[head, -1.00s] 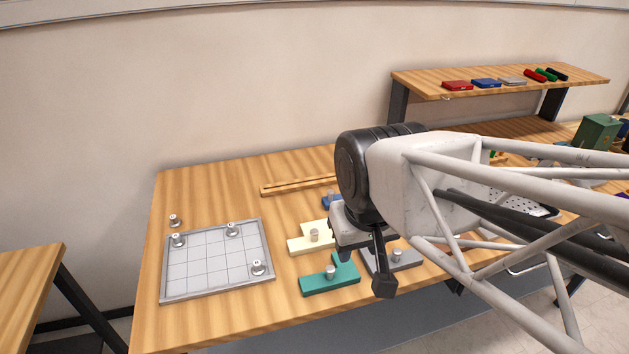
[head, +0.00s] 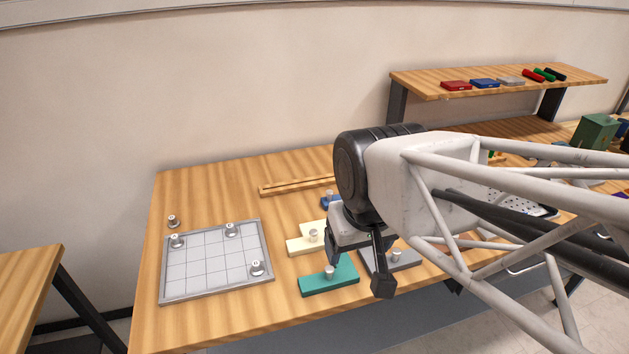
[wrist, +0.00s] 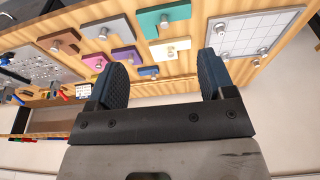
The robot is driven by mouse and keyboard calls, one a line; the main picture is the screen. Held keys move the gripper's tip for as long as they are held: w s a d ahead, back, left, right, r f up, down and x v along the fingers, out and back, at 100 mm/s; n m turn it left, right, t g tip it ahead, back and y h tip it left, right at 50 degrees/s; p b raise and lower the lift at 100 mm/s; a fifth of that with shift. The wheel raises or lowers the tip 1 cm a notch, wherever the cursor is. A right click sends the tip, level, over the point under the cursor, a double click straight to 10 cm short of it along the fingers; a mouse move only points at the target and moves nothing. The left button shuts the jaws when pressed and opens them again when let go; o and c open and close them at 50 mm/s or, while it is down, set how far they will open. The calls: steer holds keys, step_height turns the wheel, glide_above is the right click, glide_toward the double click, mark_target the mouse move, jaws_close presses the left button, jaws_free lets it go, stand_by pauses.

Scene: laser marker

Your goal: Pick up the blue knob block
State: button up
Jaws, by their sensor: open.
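The blue knob block (head: 325,202) lies on the wooden table behind the cream block, partly hidden by my gripper and wrist in the head view. In the wrist view the blue block (wrist: 148,71) is small, with a silver knob, and shows between the fingers. My gripper (wrist: 161,78) is open and empty, its two dark ribbed fingers spread wide. In the head view my gripper (head: 345,252) hangs above the teal, cream and grey blocks, nearer the table's front edge than the blue block.
The teal block (head: 330,277), cream block (head: 303,244) and grey block (head: 403,262) lie close by, each with a silver knob. A purple block (wrist: 124,57) lies beside the blue one. A wooden rail (head: 290,187) lies behind. The grid tray (head: 203,277) holds several knobs.

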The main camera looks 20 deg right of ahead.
stand_by(0.3)
steer(key=m+g, duration=0.3)
steer(key=m, duration=1.4)
glide_above(330, 190)
steer(key=f, duration=1.6)
steer(key=shift+s+f, duration=0.15)
steer(key=shift+s, duration=0.25)
steer(key=shift+w+d+f+m, duration=0.1)
steer(key=shift+w+f+m, duration=0.25)
steer(key=shift+f+m, duration=0.05)
steer(key=shift+f, duration=1.25)
